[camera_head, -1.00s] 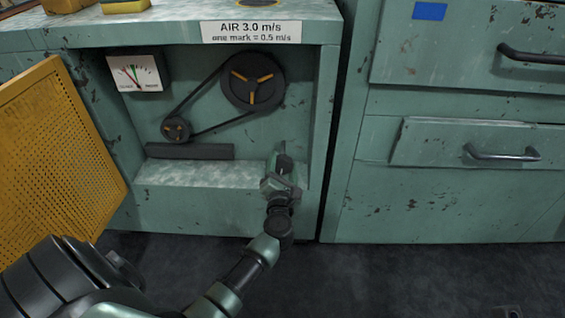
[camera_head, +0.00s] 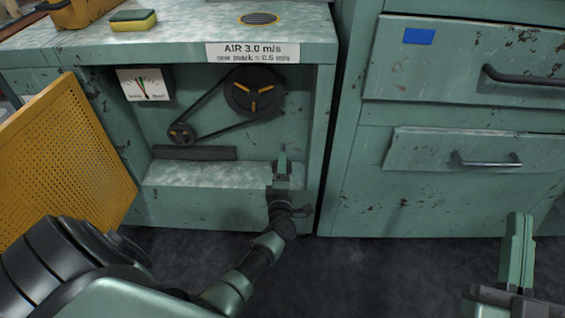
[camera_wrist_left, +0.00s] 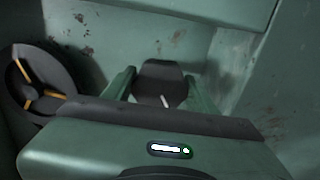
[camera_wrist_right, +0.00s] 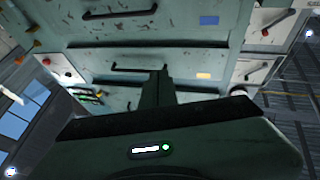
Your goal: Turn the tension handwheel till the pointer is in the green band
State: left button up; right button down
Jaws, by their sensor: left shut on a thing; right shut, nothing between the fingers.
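My left gripper (camera_head: 283,165) is at the right end of the open cabinet bay. In the left wrist view it is shut on a dark handwheel knob (camera_wrist_left: 160,82) with a white mark. The head view mostly hides this knob behind the gripper. A white dial gauge (camera_head: 145,85) hangs at the upper left of the bay. Its pointer stands nearly upright at or near the green band; the exact position is too small to tell. My right gripper (camera_head: 517,250) is shut and empty, low at the right. It also shows in the right wrist view (camera_wrist_right: 158,85).
A belt runs between a large dark pulley (camera_head: 254,92) and a small pulley (camera_head: 181,133). A label (camera_head: 252,53) reads "AIR 3.0 m/s". A yellow perforated door (camera_head: 65,150) stands open at left. Drawers with handles (camera_head: 487,159) fill the right. A sponge (camera_head: 133,20) lies on top.

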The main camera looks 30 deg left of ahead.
pick_arm(q)
jog(key=shift+d+m+p, duration=0.1)
jog(key=shift+m+p, duration=0.4)
jog(key=shift+m, duration=0.4)
jog(key=m+p, duration=0.1)
jog(key=m, duration=0.1)
jog(key=shift+m, duration=0.4)
pick_arm(e)
notch_tip(320, 180, down, 12)
jog(key=d+g+h, duration=0.2)
jog(key=g, duration=0.5)
pick_arm(q)
jog(key=m+p, duration=0.2)
jog(key=m, duration=0.3)
jog(key=shift+f+p, duration=0.15)
jog(key=shift+p, duration=0.15)
jog(key=shift+m, duration=0.7)
pick_arm(e)
jog(key=s+d+f+g+h, duration=0.2)
jog(key=s+d+f+g, duration=0.1)
jog(key=s+f+g, duration=0.4)
jog(key=shift+s+f+m+h, duration=0.15)
jog(key=shift+f+m+h, duration=0.25)
jog(key=shift+f, duration=1.2)
pick_arm(q)
jog(key=o, duration=1.4)
jog(key=shift+c, duration=0.2)
jog(key=shift+s, duration=0.15)
